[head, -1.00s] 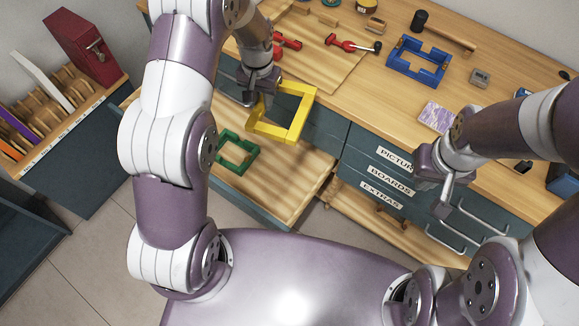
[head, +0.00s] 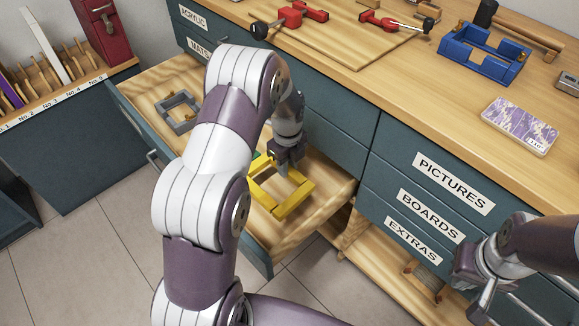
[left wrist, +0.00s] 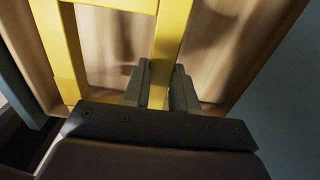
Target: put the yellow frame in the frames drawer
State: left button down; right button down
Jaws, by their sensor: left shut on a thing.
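The yellow frame (head: 302,200) is inside the open drawer (head: 300,240), low over its wooden floor; I cannot tell if it touches. My left gripper (head: 284,170) is shut on one bar of it. In the left wrist view, the two fingers (left wrist: 158,88) sit on either side of a bar of the yellow frame (left wrist: 170,45). A grey frame (head: 178,112) lies further left in the drawer.
The bench top (head: 400,85) holds a blue frame (head: 462,52), red clamps (head: 290,18) and a purple patterned box (head: 520,125). Closed drawers labelled PICTURES, BOARDS and EXTRAS (head: 425,220) are right of the open one. A slotted rack (head: 50,85) stands at left.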

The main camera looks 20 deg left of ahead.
pick_arm(q)
jog(key=b, duration=0.4)
send_over(288, 191)
notch_tip(288, 191, down, 5)
jog(key=shift+f, duration=0.3)
jog(key=shift+f+b, duration=0.45)
jog(key=shift+f, duration=1)
jog(key=c, duration=0.8)
grip_release()
notch_tip(288, 191, up, 8)
jog(key=p, duration=0.8)
